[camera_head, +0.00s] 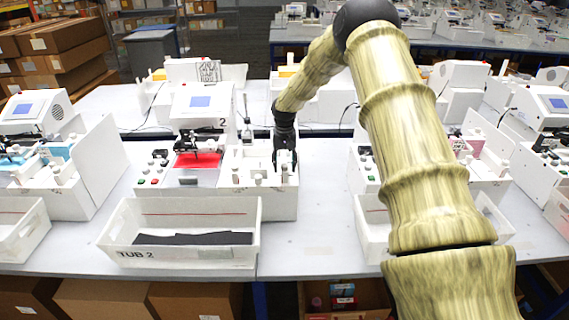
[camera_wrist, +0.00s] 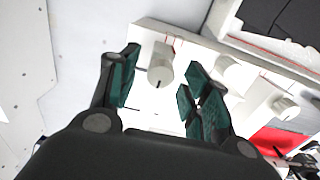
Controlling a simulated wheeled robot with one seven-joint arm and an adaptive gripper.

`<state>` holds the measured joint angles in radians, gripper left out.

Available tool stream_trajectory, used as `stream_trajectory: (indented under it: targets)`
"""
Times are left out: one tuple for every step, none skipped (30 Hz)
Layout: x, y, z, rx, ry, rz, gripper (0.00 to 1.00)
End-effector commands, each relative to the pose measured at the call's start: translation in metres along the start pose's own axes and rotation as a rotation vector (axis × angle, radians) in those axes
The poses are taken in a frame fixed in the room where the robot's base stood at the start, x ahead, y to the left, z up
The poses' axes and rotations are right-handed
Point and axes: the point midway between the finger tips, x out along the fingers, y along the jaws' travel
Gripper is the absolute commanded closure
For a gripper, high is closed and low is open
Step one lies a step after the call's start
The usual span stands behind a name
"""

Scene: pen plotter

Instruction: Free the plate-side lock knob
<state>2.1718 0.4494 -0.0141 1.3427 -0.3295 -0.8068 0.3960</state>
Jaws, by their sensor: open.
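The pen plotter (camera_head: 200,102), marked 2, is a white machine with a blue screen and a red plate (camera_head: 198,160). To the right of the plate is a white block with several pale round knobs. My gripper (camera_head: 285,160) points down over the block's right part. In the wrist view my open gripper (camera_wrist: 162,58) has dark green finger pads on either side of one light grey knob (camera_wrist: 160,68), with gaps showing. Two more knobs, a middle one (camera_wrist: 228,68) and one near the red plate (camera_wrist: 285,107), lie to the right. I cannot tell which is the plate-side lock knob.
A white tub (camera_head: 110,240) marked TUB 2, holding dark sheets, stands in front of the plotter. Red and green buttons (camera_head: 148,182) are left of the plate. Similar plotters stand on both sides. The light table (camera_head: 305,245) is bare right of the tub.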

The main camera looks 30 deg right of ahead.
Motion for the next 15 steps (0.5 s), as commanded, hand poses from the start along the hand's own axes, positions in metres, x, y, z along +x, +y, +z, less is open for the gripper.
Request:
stream_trajectory:
  targets:
    - [-0.0004, 0.0001, -0.0001, 0.000, 0.000, 0.000, 0.53]
    - [-0.0004, 0.0001, -0.0001, 0.000, 0.000, 0.000, 0.58]
    - [-0.0004, 0.0001, 0.0000, 0.000, 0.000, 0.000, 0.65]
    - [-0.0005, 0.0001, 0.0000, 0.000, 0.000, 0.000, 0.71]
    - [-0.0005, 0.0001, 0.0000, 0.000, 0.000, 0.000, 0.76]
    - [-0.0004, 0.0001, 0.0000, 0.000, 0.000, 0.000, 0.83]
    - [-0.0004, 0.0001, 0.0000, 0.000, 0.000, 0.000, 0.89]
    - [-0.0004, 0.0002, 0.0000, 0.000, 0.000, 0.000, 0.94]
    - [-0.0003, 0.0002, 0.0001, 0.000, 0.000, 0.000, 0.99]
    - [-0.0003, 0.0002, 0.0001, 0.000, 0.000, 0.000, 0.99]
    - [-0.0002, 0.0002, 0.0001, 0.000, 0.000, 0.000, 0.99]
    - [-0.0001, 0.0002, 0.0001, 0.000, 0.000, 0.000, 0.99]
    - [-0.0001, 0.0002, 0.0001, 0.000, 0.000, 0.000, 0.99]
    - [0.0000, 0.0002, 0.0001, 0.000, 0.000, 0.000, 0.99]
    - [0.0001, 0.0002, 0.0002, -0.002, 0.000, 0.000, 0.99]
